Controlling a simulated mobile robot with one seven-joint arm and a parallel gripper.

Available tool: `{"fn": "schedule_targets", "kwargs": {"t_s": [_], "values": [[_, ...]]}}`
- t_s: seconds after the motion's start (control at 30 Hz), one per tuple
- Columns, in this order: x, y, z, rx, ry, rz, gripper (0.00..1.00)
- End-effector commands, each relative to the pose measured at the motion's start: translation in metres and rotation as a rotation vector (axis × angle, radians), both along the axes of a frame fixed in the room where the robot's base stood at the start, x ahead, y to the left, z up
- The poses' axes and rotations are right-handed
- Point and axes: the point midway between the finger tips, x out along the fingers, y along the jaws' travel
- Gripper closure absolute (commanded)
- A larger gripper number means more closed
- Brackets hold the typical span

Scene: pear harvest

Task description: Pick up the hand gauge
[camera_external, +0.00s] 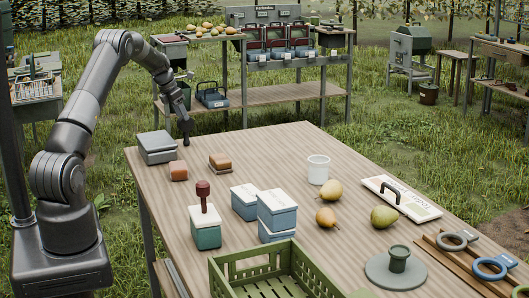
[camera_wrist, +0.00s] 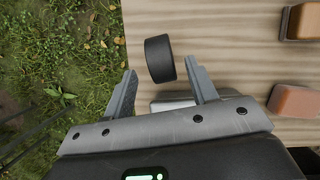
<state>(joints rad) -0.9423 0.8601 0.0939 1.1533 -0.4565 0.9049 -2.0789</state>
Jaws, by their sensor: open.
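My gripper (camera_wrist: 163,78) is open and empty, over the far left part of the table in the outside view. A short black cylinder (camera_wrist: 159,58) shows just ahead of and between its fingers, near the table edge in the wrist view. The frames do not show whether the cylinder is part of a hand gauge. Two ring-shaped tools with tags, one grey (camera_external: 455,241) and one blue (camera_external: 490,268), lie on a wooden board at the right, far from my gripper. I cannot tell which thing is the hand gauge.
A grey box (camera_external: 157,147) and two brown blocks (camera_external: 178,171) (camera_external: 220,162) stand near my gripper. Lidded boxes (camera_external: 277,213), a white cup (camera_external: 318,170), several pears (camera_external: 384,216) and a green crate (camera_external: 258,258) stand farther off. The table (camera_external: 285,148) is bare toward its back edge.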

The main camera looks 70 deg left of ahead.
Motion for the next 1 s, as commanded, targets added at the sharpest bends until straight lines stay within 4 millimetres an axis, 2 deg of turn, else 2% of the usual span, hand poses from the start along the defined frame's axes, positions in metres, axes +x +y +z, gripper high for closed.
{"fn": "schedule_targets", "kwargs": {"t_s": [0.17,0.4,0.63,1.0], "values": [[0.009,0.000,-0.014,-0.001,0.000,-0.002,0.47],[0.024,0.002,-0.043,-0.001,0.000,-0.001,0.47],[0.025,0.003,-0.045,0.001,-0.001,-0.001,0.47],[0.025,0.002,-0.045,0.001,-0.001,-0.001,0.77]]}}
